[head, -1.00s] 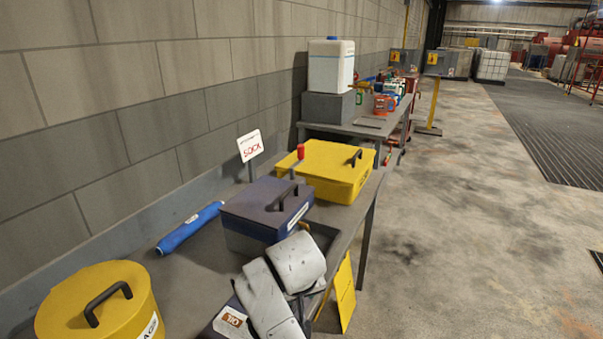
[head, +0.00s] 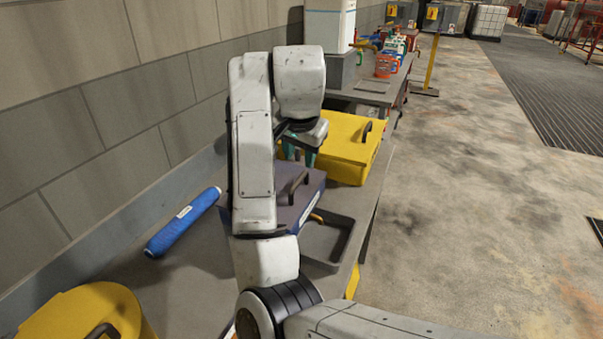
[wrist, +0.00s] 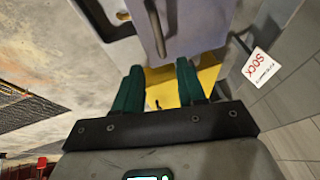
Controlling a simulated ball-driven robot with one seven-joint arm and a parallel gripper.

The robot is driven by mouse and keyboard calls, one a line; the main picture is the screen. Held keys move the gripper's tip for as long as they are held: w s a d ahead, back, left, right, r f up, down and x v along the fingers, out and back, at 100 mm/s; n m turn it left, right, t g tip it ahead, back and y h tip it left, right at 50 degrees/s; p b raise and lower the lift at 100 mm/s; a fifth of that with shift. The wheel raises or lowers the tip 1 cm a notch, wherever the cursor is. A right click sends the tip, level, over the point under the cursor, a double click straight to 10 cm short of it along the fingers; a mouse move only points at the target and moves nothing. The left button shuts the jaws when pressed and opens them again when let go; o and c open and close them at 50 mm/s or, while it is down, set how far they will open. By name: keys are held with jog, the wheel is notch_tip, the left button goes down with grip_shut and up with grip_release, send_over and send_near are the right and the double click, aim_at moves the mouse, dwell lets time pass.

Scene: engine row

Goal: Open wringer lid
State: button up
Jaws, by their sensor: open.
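A purple-blue box that looks like the wringer stands on the bench, with its flat lid (head: 287,212) down and a dark arched handle (head: 298,187) on top. My arm hides its left side. My gripper (head: 300,152) is above the far part of the lid, fingers pointing down, open and empty. In the wrist view the lid (wrist: 198,22) and handle (wrist: 154,28) are at the top. The two green fingers of my gripper (wrist: 160,72) are spread apart there, not around the handle. The box's label is unreadable.
A yellow case (head: 345,145) with a handle sits behind the box. A dark tray (head: 347,238) is at its right. A SOCK sign (wrist: 262,65) stands close by.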

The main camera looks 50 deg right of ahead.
aim_at(300, 179)
jog(key=x, duration=0.9)
jog(key=shift+a, duration=0.1)
grip_shut()
dwell(0.4)
